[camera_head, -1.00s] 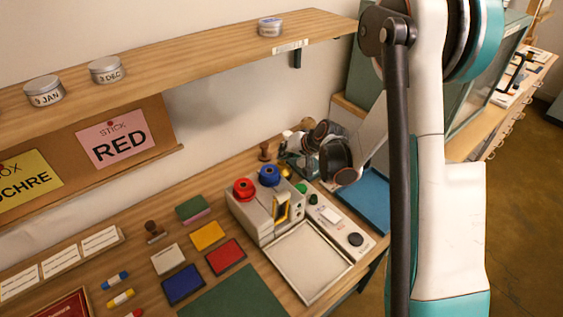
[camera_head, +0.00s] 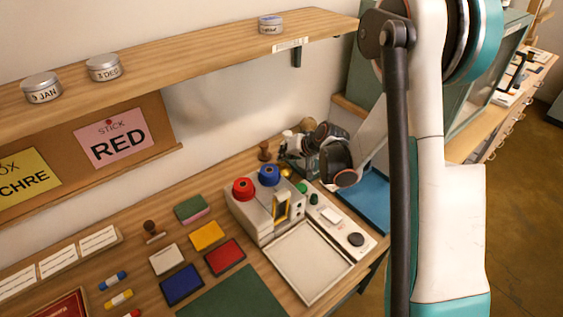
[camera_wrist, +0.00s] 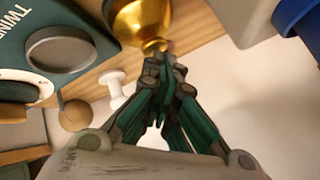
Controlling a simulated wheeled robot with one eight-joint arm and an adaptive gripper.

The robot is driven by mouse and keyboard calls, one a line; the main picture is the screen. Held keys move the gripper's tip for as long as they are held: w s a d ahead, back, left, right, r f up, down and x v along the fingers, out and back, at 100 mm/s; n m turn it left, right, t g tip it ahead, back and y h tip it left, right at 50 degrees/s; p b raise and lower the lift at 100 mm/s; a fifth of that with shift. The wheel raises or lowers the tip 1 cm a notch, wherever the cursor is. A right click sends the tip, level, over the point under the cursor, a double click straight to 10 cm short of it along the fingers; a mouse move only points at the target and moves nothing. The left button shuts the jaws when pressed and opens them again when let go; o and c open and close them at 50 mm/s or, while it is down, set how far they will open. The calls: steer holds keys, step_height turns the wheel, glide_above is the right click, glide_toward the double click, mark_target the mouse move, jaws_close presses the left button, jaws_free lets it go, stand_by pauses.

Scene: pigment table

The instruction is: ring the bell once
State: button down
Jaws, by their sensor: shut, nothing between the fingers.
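The brass bell (camera_wrist: 143,18) shows at the top of the wrist view as a shiny golden dome with a narrower end toward my fingers. In the head view only a small golden part of the bell (camera_head: 286,172) shows, beside the blue knob and partly hidden by my gripper. My gripper (camera_wrist: 165,60) is shut and empty. Its fingertips overlap the bell's narrow end in the wrist view; I cannot tell whether they touch it. In the head view the fingertips are hard to make out.
A grey unit with a red knob (camera_head: 244,189) and a blue knob (camera_head: 269,175) stands close by the bell. A dark teal TWINE box (camera_wrist: 62,50) and a white peg (camera_wrist: 116,84) are near my fingers. The shelf (camera_head: 190,57) runs above the table.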

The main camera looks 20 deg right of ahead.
stand_by(0.3)
steer(key=shift+r+p, duration=0.55)
steer(key=shift+r, duration=0.45)
steer(key=shift+r+p, duration=1.45)
steer(key=shift+r, duration=1)
